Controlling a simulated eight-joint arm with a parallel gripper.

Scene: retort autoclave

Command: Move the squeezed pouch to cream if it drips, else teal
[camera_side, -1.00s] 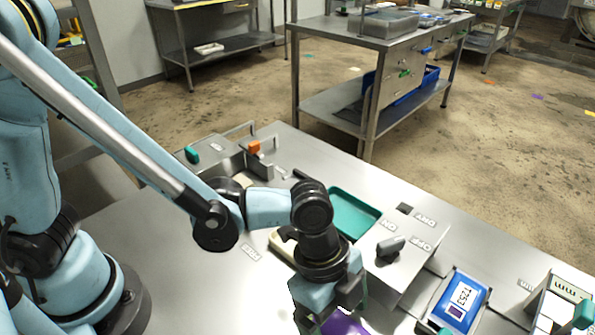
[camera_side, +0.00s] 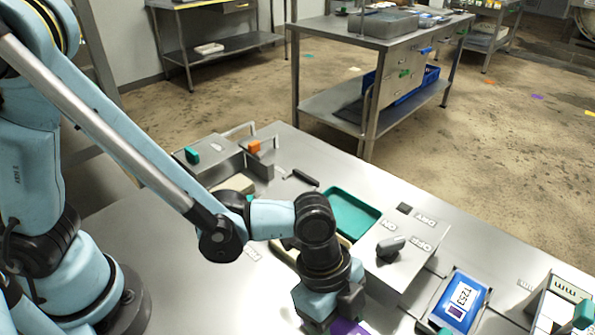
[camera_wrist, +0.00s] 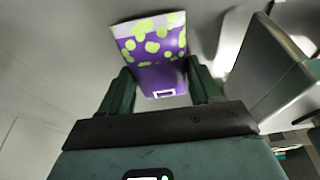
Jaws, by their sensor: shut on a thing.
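The pouch (camera_wrist: 155,55) is purple with yellow-green spots and a pale top band in the wrist view. My gripper (camera_wrist: 162,88) is shut on it, with one dark green finger at each side. In the side view only a purple bit of the pouch (camera_side: 345,326) shows below my gripper (camera_side: 338,318), at the bottom edge. The teal tray (camera_side: 373,200) lies behind my wrist and looks empty where visible. A cream rim (camera_side: 284,256) shows left of my wrist, mostly hidden by my arm. I see no drip on the pouch, but its lower end is hidden.
A metal box with a grey knob (camera_side: 390,247) and ON, OFF and DRY labels stands right of my gripper. A blue device with a display (camera_side: 460,298) lies further right. Metal fixtures with an orange block (camera_side: 254,147) stand at the back left. The bench's left front is clear.

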